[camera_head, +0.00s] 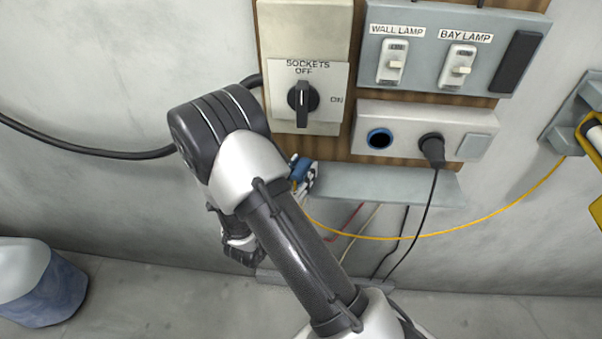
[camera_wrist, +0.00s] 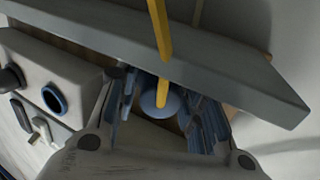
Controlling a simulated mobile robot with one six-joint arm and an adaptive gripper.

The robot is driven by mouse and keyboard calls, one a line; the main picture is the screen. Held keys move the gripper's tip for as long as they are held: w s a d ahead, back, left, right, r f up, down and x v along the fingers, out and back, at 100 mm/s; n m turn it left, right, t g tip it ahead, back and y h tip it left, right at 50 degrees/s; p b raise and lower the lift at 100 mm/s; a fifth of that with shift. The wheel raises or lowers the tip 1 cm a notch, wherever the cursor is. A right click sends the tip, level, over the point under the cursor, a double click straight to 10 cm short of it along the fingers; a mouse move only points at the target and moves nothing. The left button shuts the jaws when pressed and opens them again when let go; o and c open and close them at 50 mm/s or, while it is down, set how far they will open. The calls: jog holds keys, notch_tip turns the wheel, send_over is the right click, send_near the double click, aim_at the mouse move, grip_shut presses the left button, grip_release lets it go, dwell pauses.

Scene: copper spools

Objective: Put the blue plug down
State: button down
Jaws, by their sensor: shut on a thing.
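My gripper (camera_head: 306,178) is at the left end of a grey ledge (camera_head: 400,186), partly behind my own arm. It is shut on the blue plug (camera_head: 300,168), of which only a small part shows in the head view. In the wrist view the round blue end of the plug (camera_wrist: 152,106) sits between the two fingers (camera_wrist: 160,100), with the yellow cable (camera_wrist: 158,35) running from it. The ledge (camera_wrist: 235,75) crosses close by the fingertips there. I cannot tell whether the plug touches it.
The socket box (camera_head: 398,118) has an empty blue-rimmed socket (camera_head: 380,138) and a black plug (camera_head: 432,149) in its other outlet. The rotary switch (camera_head: 303,97) points to OFF. Several loose wires hang below the ledge. A blue-and-white container (camera_head: 45,290) stands lower left.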

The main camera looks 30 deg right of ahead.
jog(key=shift+r, duration=0.1)
jog(key=shift+f+b, duration=0.55)
jog(key=shift+f, duration=0.05)
jog(key=c, duration=1.1)
grip_release()
jog(key=shift+o, duration=0.2)
